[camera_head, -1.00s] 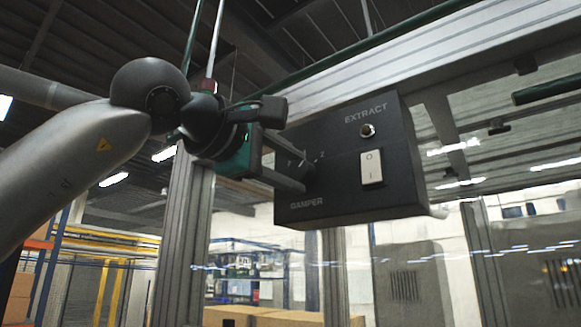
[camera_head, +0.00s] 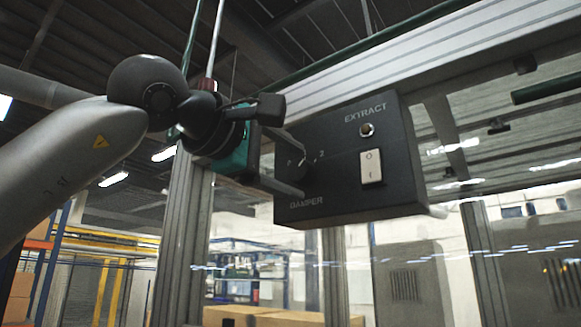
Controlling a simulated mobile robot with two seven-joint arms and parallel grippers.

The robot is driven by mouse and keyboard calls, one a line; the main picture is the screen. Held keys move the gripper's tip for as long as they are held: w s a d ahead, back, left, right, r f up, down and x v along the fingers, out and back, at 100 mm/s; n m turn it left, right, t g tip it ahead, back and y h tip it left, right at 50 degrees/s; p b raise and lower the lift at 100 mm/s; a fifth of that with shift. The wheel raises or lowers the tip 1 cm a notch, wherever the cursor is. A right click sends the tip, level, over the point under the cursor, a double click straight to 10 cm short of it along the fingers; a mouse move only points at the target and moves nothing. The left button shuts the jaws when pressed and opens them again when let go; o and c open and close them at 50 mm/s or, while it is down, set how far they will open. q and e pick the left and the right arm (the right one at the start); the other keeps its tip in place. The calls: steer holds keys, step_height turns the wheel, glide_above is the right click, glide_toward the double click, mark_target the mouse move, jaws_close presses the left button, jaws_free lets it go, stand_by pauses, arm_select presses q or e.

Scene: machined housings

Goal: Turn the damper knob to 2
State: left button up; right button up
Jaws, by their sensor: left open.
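A dark control box (camera_head: 340,180) hangs tilted in the head view, right of centre. Its lower left carries the damper knob (camera_head: 300,168), dark against the dark face, above the word DAMPER. A 2 shows at the upper right of the knob and another mark at its left. The knob's pointer is too small to read for sure. My left gripper (camera_head: 303,170) is open, one finger above the knob and one below it. I cannot tell whether either finger touches the knob. My right gripper is not in view.
The box also carries a round EXTRACT button or lamp (camera_head: 367,130) and a white rocker switch (camera_head: 371,168) right of the knob. A metal post (camera_head: 183,235) stands behind my left arm. A light metal beam (camera_head: 420,60) runs above the box.

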arm_select(q)
steer(key=b+v, duration=0.4)
steer(key=v, duration=1.1)
